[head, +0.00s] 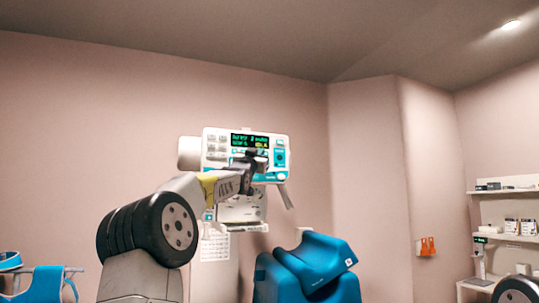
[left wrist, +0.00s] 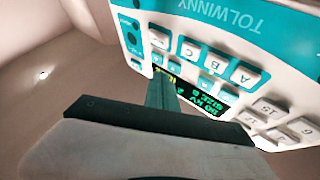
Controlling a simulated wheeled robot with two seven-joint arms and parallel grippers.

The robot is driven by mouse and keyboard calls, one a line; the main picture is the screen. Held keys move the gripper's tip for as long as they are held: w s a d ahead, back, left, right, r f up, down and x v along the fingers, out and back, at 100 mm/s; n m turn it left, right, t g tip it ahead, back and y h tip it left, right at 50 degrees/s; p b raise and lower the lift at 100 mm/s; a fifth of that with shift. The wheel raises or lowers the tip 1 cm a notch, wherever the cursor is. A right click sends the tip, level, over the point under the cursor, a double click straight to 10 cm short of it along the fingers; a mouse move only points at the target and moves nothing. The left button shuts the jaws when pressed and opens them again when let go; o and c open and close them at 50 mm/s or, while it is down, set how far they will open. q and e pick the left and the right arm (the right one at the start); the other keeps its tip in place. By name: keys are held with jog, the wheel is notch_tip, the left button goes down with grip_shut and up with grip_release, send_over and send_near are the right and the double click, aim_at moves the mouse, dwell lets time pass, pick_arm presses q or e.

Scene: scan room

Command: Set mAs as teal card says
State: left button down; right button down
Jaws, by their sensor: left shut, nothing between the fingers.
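The control console (head: 211,150) is a white and teal panel on the wall side, with a dark display (head: 250,140) of green and yellow text too small to read surely. In the left wrist view the console (left wrist: 285,45) appears upside down, with white keys, some lettered A, B and C, and part of the display (left wrist: 210,97). My left gripper (head: 262,160) is shut and empty in front of the console, hiding part of its face. Its narrow fingers (left wrist: 158,78) end close to the keys; contact cannot be told. I cannot make out a teal card. My right gripper is out of view.
A white printed sheet (head: 214,247) hangs below the console. A blue padded seat-like object (head: 325,262) stands in front. Shelves with boxes (head: 505,239) are at the right, and an orange item (head: 428,246) hangs on the wall. A blue apron-like item (head: 50,283) is at lower left.

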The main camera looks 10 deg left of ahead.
pick_arm(q)
jog(key=shift+d, duration=0.1)
jog(key=s+d, duration=0.1)
jog(key=s, duration=0.1)
jog(key=s+d, duration=0.1)
jog(key=s, duration=0.1)
jog(key=shift+d, duration=0.35)
dwell(0.7)
jog(key=s+d+f+g, duration=0.3)
jog(key=s+f, duration=0.2)
jog(key=f, duration=0.3)
jog(key=s+d+f+g, duration=0.3)
jog(key=s+f, duration=0.2)
jog(key=f, duration=0.2)
jog(key=s+f+n+g, duration=0.1)
jog(key=s+f+g, duration=0.4)
jog(key=s+f, duration=1.1)
jog(key=s+d+f+n+g, duration=0.1)
jog(key=s+f+g, duration=0.5)
jog(key=s+f, duration=1)
jog(key=shift+s+d+f+n+h, duration=0.2)
jog(key=shift+f+n+h, duration=0.15)
jog(key=shift+f, duration=0.35)
